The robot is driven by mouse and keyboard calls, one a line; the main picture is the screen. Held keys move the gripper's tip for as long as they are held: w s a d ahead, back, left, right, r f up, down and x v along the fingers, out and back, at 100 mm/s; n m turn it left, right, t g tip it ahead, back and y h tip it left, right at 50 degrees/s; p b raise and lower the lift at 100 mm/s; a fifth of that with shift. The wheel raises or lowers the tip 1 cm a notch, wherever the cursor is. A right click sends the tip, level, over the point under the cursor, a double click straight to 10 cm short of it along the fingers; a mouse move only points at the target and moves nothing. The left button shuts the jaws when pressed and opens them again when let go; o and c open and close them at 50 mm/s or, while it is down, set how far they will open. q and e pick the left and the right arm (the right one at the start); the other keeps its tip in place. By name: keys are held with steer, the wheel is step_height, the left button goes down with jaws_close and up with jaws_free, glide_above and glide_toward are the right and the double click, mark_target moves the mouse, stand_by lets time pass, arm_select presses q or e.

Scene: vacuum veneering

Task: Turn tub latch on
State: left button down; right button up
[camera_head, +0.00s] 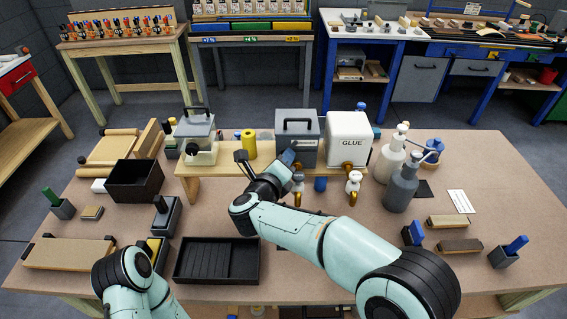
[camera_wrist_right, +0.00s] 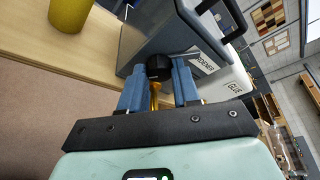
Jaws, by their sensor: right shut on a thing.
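The grey tub (camera_head: 305,128) with a dark top handle stands on a wooden riser at the middle back of the bench. Its side and a partly hidden white label show in the right wrist view (camera_wrist_right: 160,32). A round black latch knob (camera_wrist_right: 159,67) is on the tub's front, with a brass spout (camera_wrist_right: 154,96) below it. My right gripper (camera_head: 289,157) is at the tub's front, and its blue fingers (camera_wrist_right: 160,80) are shut on the black knob, one on each side. My left arm shows at the lower left; its gripper is not visible.
A white GLUE tub (camera_head: 348,136) stands just right of the grey tub. A yellow cylinder (camera_head: 249,143) is to its left on the riser (camera_head: 205,181). Pump bottles (camera_head: 401,187) stand farther right. A black slotted tray (camera_head: 216,261) lies in front.

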arm_select(q)
steer(key=shift+s+f+b, duration=0.45)
steer(key=shift+f+b, duration=0.1)
steer(key=shift+f, duration=0.15)
steer(key=shift+s+f+b, duration=0.4)
steer(key=shift+f+b, duration=0.15)
steer(key=shift+f, duration=0.2)
steer(key=shift+s+f+b, duration=0.45)
steer(key=shift+f+b, duration=0.1)
steer(key=shift+f, duration=0.15)
arm_select(e)
steer(key=shift+f+n+t+h, duration=0.1)
steer(key=shift+n+t+h, duration=0.45)
steer(key=shift+n, duration=0.95)
steer(key=shift+f+n+t+h, duration=0.1)
steer(key=shift+n+t+h, duration=0.4)
steer(key=shift+n, duration=1)
steer(key=o, duration=1)
steer(key=shift+o, duration=0.2)
arm_select(q)
steer(key=shift+f, duration=0.1)
steer(key=f+b, duration=0.1)
steer(key=s+f+b, duration=0.1)
steer(key=f+b, duration=0.1)
steer(key=shift+s+f+g, duration=0.1)
steer(key=shift+s+g, duration=0.05)
steer(key=shift+g, duration=0.15)
arm_select(e)
steer(key=v, duration=1.3)
steer(key=shift+s, duration=0.2)
